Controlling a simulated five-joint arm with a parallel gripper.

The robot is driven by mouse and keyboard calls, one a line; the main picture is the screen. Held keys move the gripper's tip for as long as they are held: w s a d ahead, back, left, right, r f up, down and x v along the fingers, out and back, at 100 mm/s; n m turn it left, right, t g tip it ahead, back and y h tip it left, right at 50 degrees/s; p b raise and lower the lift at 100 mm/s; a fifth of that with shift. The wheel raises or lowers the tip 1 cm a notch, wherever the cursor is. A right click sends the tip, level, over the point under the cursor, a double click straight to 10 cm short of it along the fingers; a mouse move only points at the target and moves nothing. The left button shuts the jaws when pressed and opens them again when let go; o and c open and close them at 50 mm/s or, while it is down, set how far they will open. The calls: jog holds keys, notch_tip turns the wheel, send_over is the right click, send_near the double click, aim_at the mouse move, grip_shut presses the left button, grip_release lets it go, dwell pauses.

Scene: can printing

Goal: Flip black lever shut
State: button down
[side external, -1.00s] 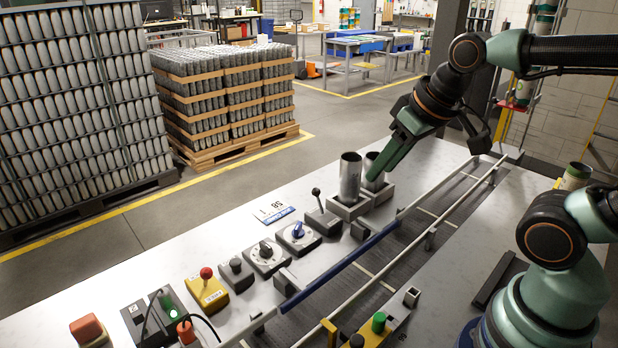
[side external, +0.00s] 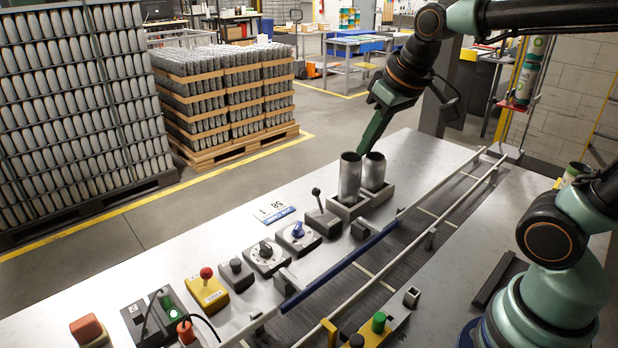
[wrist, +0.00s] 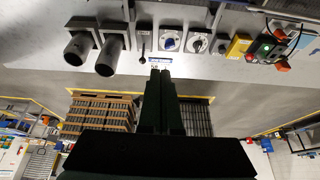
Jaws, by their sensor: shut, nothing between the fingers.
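The black lever (side external: 317,197) stands on a grey box (side external: 324,222) on the white table, its stick and round knob tilted slightly to the left in the side view. It also shows in the wrist view as a thin dark stick (wrist: 143,46). My gripper (side external: 364,146) is shut and empty. It hangs in the air above and behind the two metal cans, well apart from the lever. In the wrist view my gripper (wrist: 161,75) points toward the table edge, with the lever just beyond and left of the fingertips in the picture.
Two open metal cans (side external: 350,178) stand in square holders right of the lever. Two rotary knobs (side external: 297,231), a red-topped yellow button box (side external: 207,290) and other controls line the table to its left. A conveyor with white rails (side external: 445,213) runs in front.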

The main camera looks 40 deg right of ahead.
jog(key=w+d+g, duration=0.1)
jog(key=w, duration=0.7)
jog(key=m+g, duration=0.1)
jog(key=g, duration=0.1)
send_over(319, 201)
jog(key=w, duration=0.6)
notch_tip(319, 201, down, 10)
jog(key=shift+w+d+f, duration=0.1)
jog(key=shift+d+f, duration=0.15)
jog(key=shift+d, duration=0.05)
notch_tip(319, 201, down, 9)
jog(key=s, duration=0.2)
jog(key=shift+s, duration=0.3)
